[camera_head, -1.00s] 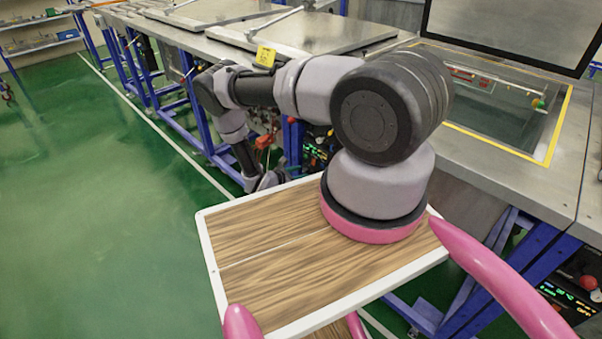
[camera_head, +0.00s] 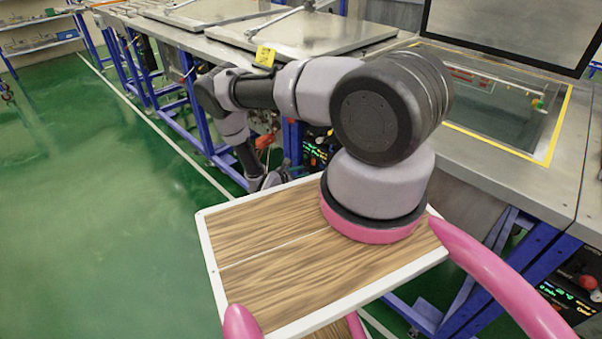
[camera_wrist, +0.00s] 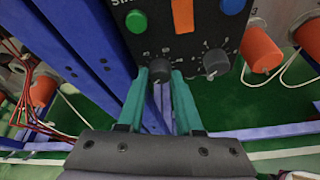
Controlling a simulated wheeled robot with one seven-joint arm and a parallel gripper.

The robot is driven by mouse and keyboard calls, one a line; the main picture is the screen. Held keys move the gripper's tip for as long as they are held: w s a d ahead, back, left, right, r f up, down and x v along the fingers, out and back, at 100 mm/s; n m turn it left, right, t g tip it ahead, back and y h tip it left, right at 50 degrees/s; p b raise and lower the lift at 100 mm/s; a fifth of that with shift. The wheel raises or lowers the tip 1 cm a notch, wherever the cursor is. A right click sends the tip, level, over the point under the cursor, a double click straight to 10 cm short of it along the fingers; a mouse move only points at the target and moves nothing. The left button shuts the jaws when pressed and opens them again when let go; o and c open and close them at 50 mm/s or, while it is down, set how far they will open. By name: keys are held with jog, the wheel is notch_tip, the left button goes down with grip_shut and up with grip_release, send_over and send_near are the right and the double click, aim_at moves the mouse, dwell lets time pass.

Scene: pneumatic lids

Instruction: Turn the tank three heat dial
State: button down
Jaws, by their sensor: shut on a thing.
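In the wrist view a black control panel (camera_wrist: 195,42) carries two dark round dials. My gripper (camera_wrist: 160,80) has its teal fingers closed on the sides of the left dial (camera_wrist: 160,66). The right dial (camera_wrist: 215,62), with pale scale marks around it, stands free beside the right finger. The panel's lettering is cut off, so I cannot read which dial is the heat dial. In the head view a panel with lit displays (camera_head: 318,150) shows under the bench behind my arm. My fingertips are hidden there.
A green button (camera_wrist: 136,21) and a blue button (camera_wrist: 232,5) sit above the dials. Orange cylinders (camera_wrist: 262,52) and loose cables flank the panel. Blue frame legs (camera_wrist: 92,50) stand close on the left. Green floor (camera_head: 90,210) is open left of the benches.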

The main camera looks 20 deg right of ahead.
jog(key=m+t, duration=0.2)
jog(key=m, duration=0.1)
jog(key=shift+s+f, duration=0.1)
jog(key=shift+s, duration=0.1)
jog(key=shift+s+d+f+m+t+h, duration=0.15)
jog(key=shift+m+t+h, duration=0.5)
jog(key=shift+m, duration=1.65)
jog(key=shift+w+a+f+m+t+h, duration=0.15)
jog(key=shift+m+t, duration=0.85)
jog(key=shift+m, duration=1.3)
jog(key=shift+s+d+f+m+t+h, duration=0.15)
jog(key=shift+m+t+h, duration=0.55)
jog(key=shift+m, duration=1.6)
jog(key=shift+t, duration=0.25)
jog(key=c, duration=0.8)
grip_release()
jog(key=shift+c, duration=0.2)
